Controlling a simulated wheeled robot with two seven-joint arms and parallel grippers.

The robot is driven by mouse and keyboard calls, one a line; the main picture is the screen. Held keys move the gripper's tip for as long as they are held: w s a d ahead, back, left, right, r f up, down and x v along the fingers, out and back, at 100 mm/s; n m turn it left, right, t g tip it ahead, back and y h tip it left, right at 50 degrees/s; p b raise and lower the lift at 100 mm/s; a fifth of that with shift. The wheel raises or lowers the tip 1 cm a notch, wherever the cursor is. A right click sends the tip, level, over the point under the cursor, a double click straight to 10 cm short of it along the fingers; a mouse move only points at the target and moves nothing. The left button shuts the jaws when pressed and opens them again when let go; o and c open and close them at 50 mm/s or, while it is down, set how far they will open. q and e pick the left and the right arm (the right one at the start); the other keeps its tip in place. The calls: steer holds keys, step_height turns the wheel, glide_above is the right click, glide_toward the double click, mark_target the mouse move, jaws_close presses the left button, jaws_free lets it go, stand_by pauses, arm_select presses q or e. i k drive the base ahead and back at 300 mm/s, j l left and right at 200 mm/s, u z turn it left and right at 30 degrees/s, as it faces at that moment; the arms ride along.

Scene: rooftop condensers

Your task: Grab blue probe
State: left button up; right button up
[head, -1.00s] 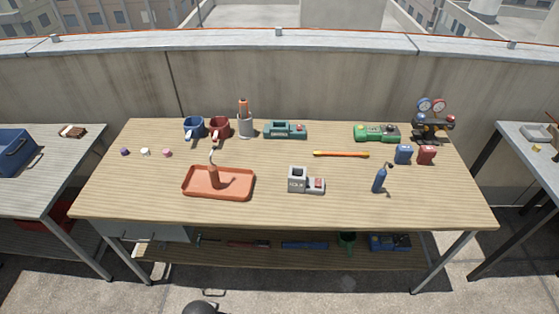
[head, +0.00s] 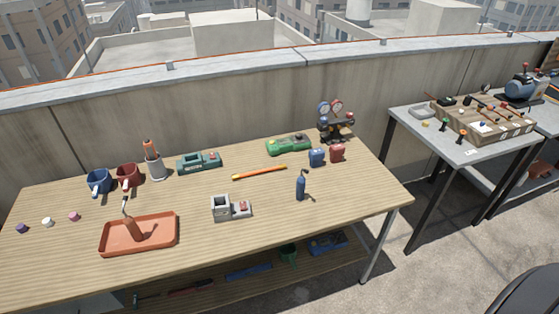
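A slim blue upright tool with a thin bent tip (head: 301,186), which looks like the blue probe, stands on the right part of the wooden workbench (head: 270,218). A similar orange-brown tool (head: 132,228) stands tilted in the orange tray (head: 160,247) at the left front. Neither of my grippers is in view, and nothing touches the blue probe.
Near the probe are a grey socket block (head: 221,209), small blue (head: 316,158) and red (head: 337,153) cases, and a yellow-orange rod (head: 259,173). A gauge set (head: 337,125) stands behind. Bare bench lies around the probe. A grey side table (head: 465,152) stands right.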

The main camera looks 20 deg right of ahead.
mark_target(300, 186)
steer(key=j+z, duration=0.15)
steer(key=z, duration=0.25)
steer(key=i+j+z, duration=0.1)
steer(key=z, duration=0.35)
steer(key=j+z, duration=0.25)
steer(key=z, duration=0.15)
